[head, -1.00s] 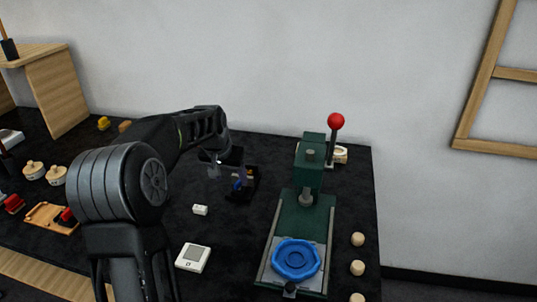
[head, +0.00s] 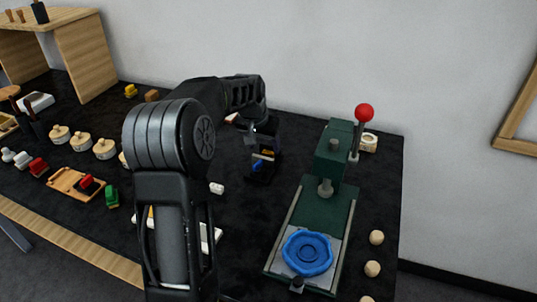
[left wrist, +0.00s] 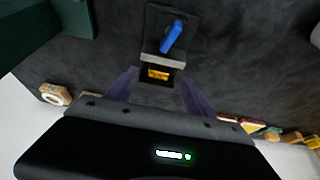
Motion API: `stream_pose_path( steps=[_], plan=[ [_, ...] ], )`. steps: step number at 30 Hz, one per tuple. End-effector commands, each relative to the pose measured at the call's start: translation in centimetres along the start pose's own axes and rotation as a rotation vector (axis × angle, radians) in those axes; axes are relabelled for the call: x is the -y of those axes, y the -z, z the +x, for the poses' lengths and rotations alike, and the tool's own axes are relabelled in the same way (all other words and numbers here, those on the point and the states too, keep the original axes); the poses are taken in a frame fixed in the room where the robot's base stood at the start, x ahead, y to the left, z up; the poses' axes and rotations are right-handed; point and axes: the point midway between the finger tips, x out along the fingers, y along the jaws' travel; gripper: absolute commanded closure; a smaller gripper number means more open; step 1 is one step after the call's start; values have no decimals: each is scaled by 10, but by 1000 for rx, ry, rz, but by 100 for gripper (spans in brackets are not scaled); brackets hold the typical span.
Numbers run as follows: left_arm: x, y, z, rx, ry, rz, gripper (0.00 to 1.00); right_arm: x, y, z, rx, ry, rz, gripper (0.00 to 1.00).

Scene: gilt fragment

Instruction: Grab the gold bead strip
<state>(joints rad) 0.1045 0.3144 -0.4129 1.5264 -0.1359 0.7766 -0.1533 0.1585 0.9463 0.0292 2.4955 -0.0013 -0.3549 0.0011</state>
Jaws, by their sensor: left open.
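The gold bead strip (left wrist: 158,74) shows as a small gold-orange piece in a dark holder, beside a pale grey bar. In the head view the gold strip (head: 264,156) is small, near the middle of the table. A blue piece (left wrist: 172,35) lies in the same black holder (left wrist: 152,22), beyond the bar. My left gripper (left wrist: 159,90) is open, its two purple fingers apart on either side of the strip's near end. The fingers do not visibly touch it. In the head view my left gripper (head: 262,132) is over the holder, partly hidden by its own wrist. My right gripper is not in view.
A green press (head: 327,200) with a red-knobbed lever (head: 364,113) and a blue round dish (head: 307,253) stands to the right. Several wooden discs (head: 376,237) lie along the right edge. A small white block (head: 216,188) lies left of the holder. Lidded pots (head: 82,141) stand at left.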

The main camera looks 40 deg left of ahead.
Motion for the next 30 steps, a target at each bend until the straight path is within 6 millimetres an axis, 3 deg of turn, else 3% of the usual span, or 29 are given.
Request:
stream_pose_path(
  steps=[10, 21, 30],
  plan=[
    [0, 0, 6, 2, 0, 1, 38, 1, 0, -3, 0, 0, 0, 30],
    [0, 0, 51, 0, 1, 0, 38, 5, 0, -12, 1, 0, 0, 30],
    [0, 0, 52, -1, 0, 0, 38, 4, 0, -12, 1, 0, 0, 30]
  ],
)
